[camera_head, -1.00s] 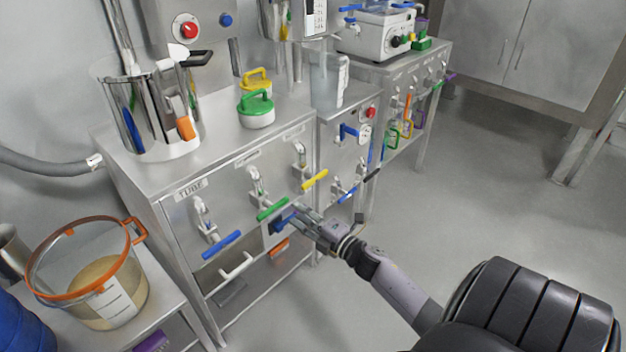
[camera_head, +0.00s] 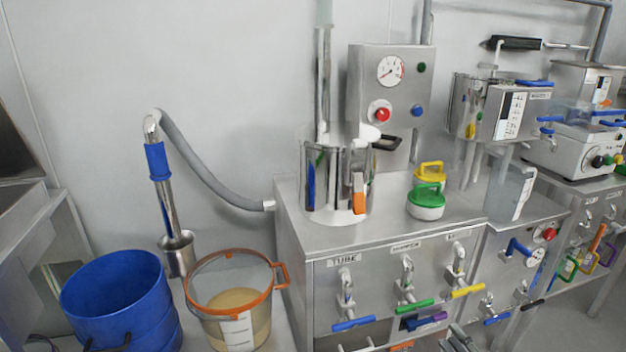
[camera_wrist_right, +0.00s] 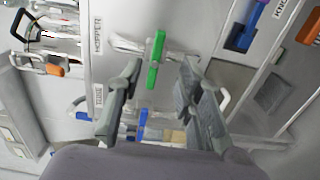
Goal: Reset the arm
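My right gripper (camera_head: 458,338) shows at the bottom edge of the head view, in front of the steel cabinet (camera_head: 330,285). In the right wrist view its two fingers (camera_wrist_right: 160,68) are spread apart with nothing held between them. A green handle (camera_wrist_right: 155,60) labelled HOPPER lies beyond the gap between the fingertips. It also shows in the head view (camera_head: 414,306). My left gripper is in neither view.
The cabinet front also carries a blue handle (camera_head: 353,323) and a yellow handle (camera_head: 468,291). A blue bucket (camera_head: 118,300) and a clear, orange-rimmed container (camera_head: 235,305) stand at the left. A steel pot (camera_head: 330,180) and a green-handled lid (camera_head: 426,203) are on top.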

